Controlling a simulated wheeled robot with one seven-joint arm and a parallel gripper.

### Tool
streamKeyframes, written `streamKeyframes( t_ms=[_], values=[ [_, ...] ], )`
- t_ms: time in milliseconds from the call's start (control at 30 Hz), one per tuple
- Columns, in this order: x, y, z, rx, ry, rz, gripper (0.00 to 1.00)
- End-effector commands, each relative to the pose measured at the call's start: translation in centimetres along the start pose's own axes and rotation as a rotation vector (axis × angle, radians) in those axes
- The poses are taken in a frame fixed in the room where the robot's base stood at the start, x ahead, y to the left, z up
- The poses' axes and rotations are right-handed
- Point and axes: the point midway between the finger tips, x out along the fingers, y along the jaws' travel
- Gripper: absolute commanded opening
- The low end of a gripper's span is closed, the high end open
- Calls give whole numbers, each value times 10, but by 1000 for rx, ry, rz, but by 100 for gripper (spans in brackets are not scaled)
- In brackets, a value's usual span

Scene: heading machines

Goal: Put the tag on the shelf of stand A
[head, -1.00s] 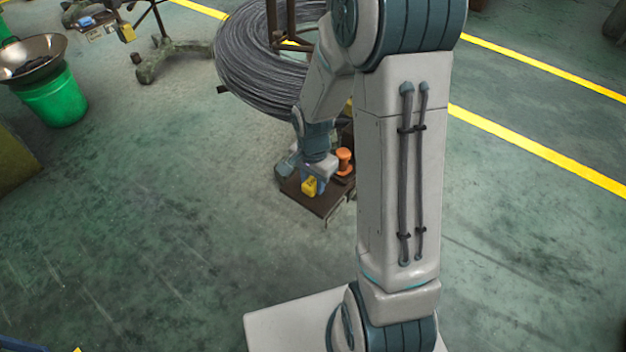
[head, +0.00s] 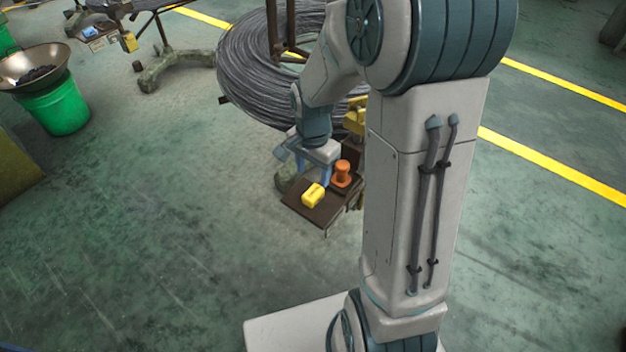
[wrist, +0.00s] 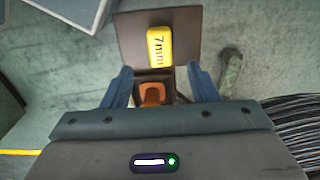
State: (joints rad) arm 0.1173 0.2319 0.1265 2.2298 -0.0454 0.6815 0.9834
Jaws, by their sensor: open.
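The yellow tag (head: 313,195), marked "7mm", lies on a small brown shelf (head: 322,215) low on the stand with the wire coil. It also shows in the wrist view (wrist: 159,46), on the brown plate (wrist: 128,38). My gripper (head: 312,170) is open and empty, just behind the tag in the head view and apart from it. In the wrist view its two blue fingers (wrist: 159,72) are spread, with the tag just beyond their tips. I cannot read a letter on the stand.
An orange spool-shaped object (head: 342,173) stands on the shelf beside the tag; it also shows between my fingers (wrist: 151,94). A large wire coil (head: 255,75) is behind. Another stand's shelf (head: 103,42) and a green bucket (head: 62,108) are at upper left. Floor in front is clear.

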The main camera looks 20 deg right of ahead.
Motion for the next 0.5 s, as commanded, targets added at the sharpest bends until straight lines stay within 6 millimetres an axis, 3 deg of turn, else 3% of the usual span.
streamKeyframes(
  t_ms=[100, 300, 500],
  values=[
    [-21, 0, 0, -1, 2, -2, 54],
    [-37, 2, 1, -17, 4, -2, 54],
    [-67, 26, 17, -217, 38, -22, 54]
  ],
)
